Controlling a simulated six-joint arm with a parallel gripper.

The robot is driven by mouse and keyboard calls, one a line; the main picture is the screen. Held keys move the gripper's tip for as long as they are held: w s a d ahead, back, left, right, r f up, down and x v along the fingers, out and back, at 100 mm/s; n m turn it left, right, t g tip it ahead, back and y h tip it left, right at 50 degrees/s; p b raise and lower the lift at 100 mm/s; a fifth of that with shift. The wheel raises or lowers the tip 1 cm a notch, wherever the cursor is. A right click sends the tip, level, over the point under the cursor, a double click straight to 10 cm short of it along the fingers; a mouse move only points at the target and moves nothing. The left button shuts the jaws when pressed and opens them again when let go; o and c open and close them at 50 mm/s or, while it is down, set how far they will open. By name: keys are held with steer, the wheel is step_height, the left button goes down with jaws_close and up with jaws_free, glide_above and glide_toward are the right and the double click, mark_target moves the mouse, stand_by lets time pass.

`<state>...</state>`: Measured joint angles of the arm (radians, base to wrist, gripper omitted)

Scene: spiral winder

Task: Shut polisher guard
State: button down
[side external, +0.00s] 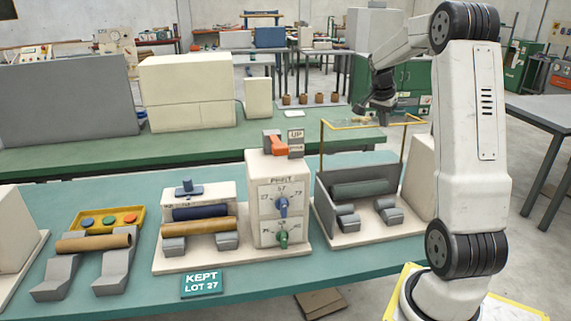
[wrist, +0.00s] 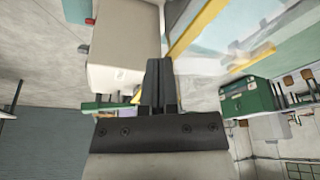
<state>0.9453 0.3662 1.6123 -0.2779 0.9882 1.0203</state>
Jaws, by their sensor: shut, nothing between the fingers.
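The polisher guard (side external: 371,127) is a clear panel with a yellow frame. It stands raised above the polisher (side external: 366,190), a grey housing with a green-grey roller on a pale base at the right of the bench. My gripper (side external: 364,113) is at the top edge of the guard frame, shut and empty. In the wrist view my shut fingers (wrist: 160,66) point up the picture, and the yellow frame (wrist: 200,28) with its clear panel runs close to their right. I cannot tell whether the fingers touch the frame.
Left of the polisher stands a white control box (side external: 280,200) with blue and green knobs and an orange lever by an UP label.

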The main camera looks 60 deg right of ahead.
steer(key=shift+f, duration=0.25)
stand_by(0.6)
